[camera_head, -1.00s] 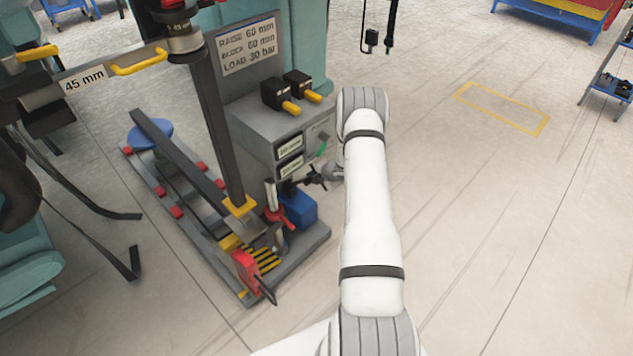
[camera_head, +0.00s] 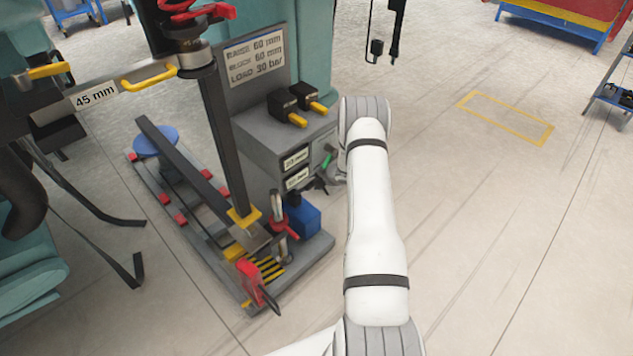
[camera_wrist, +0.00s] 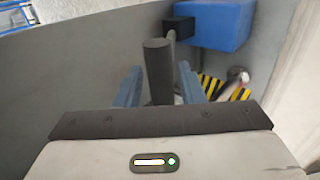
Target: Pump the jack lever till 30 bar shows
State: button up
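My gripper (camera_wrist: 160,88) shows two blue fingers in the wrist view, one on each side of a dark cylindrical lever handle (camera_wrist: 158,72). The fingertips are close to the handle; whether they touch it is unclear. A grey rod beyond the handle leads up to a black block by a blue box (camera_wrist: 222,22). In the head view the blue box (camera_head: 303,214) sits on the grey base, and my gripper is small and partly hidden behind my arm. A sign (camera_head: 255,58) reads "LOAD 30 bar". Small panel labels (camera_head: 296,158) are illegible, and I can make out no pressure reading.
A dark upright post (camera_head: 222,140) stands beside the grey cabinet (camera_head: 262,135). A red part (camera_head: 252,283) and yellow-black stripes (camera_head: 270,268) lie on the base (camera_head: 318,246). Dark straps (camera_head: 125,268) hang at the left. The floor to the right is open.

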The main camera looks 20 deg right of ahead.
jog(key=shift+o, duration=0.4)
jog(key=shift+s+a, duration=0.1)
jog(key=shift+r, duration=0.1)
jog(key=s+d+p, duration=0.1)
jog(key=s+d, duration=0.3)
jog(key=s, duration=0.8)
jog(key=shift+d+r, duration=0.25)
jog(key=shift+r, duration=0.05)
